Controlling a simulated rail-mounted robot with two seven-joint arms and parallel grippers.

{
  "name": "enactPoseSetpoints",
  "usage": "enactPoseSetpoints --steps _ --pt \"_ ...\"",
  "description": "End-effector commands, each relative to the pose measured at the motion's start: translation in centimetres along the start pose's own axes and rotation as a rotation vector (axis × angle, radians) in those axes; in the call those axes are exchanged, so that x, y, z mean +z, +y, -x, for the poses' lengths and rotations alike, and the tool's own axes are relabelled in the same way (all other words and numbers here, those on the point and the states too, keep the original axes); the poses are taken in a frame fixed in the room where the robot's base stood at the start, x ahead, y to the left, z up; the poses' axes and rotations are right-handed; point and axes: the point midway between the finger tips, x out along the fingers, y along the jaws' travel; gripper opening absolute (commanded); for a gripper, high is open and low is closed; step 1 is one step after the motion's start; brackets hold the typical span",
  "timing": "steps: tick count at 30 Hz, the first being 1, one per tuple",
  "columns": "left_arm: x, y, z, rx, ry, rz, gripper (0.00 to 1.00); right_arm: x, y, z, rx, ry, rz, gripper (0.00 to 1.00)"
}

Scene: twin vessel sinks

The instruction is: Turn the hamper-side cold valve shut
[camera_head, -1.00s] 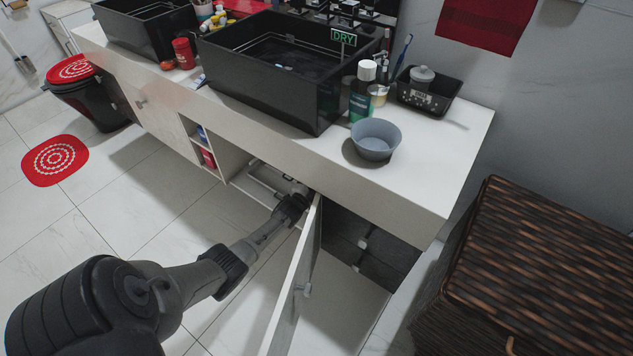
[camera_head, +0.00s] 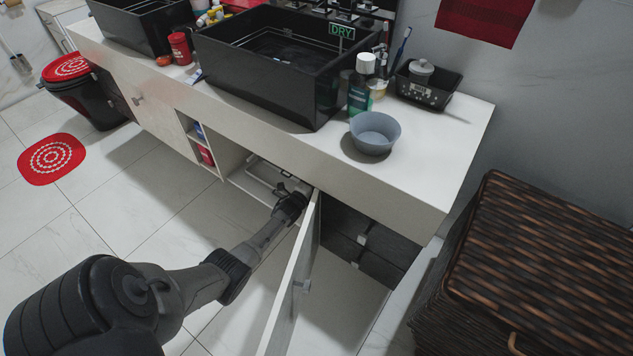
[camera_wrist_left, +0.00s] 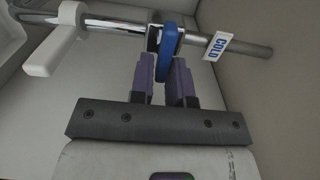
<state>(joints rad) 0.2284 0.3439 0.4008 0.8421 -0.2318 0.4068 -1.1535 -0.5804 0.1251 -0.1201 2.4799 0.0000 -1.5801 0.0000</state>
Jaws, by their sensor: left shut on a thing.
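In the left wrist view, the cold valve's blue lever (camera_wrist_left: 168,52) sits on a metal pipe (camera_wrist_left: 112,27), beside a white tag reading COLD (camera_wrist_left: 218,46). The lever stands across the pipe. My left gripper (camera_wrist_left: 166,78) is shut on this blue lever, one purple finger on each side. In the head view, my left arm reaches into the open cabinet under the right sink, where my left gripper (camera_head: 291,200) is partly hidden by the counter and the door. My right gripper is in neither view.
The open cabinet door (camera_head: 297,275) stands just right of my left arm. A woven hamper (camera_head: 540,265) is at the right. The counter (camera_head: 420,175) overhangs the cabinet and carries a grey bowl (camera_head: 374,133). A white fitting (camera_wrist_left: 52,48) is at the pipe's left.

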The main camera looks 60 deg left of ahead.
Motion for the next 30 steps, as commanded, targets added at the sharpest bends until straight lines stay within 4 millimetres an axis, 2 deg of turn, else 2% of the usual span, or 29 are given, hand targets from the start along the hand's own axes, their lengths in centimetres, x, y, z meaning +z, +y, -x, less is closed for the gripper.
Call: enactPoseSetpoints --steps 11,12,19,26,30 --pt "0.04 0.12 0.06 0.003 -0.001 -0.002 0.00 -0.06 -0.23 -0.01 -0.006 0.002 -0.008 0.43" --pt "0.04 0.12 0.06 0.003 -0.001 -0.002 0.20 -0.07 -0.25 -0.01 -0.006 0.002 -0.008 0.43" --pt "0.03 0.06 0.03 0.001 -0.001 -0.002 0.41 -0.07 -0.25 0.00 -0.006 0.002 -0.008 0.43" --pt "0.01 0.00 0.06 0.001 0.000 -0.002 0.41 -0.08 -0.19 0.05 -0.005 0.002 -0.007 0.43" --pt "-0.02 -0.09 0.97 0.003 0.000 -0.002 0.41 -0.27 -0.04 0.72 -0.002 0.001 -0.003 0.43"
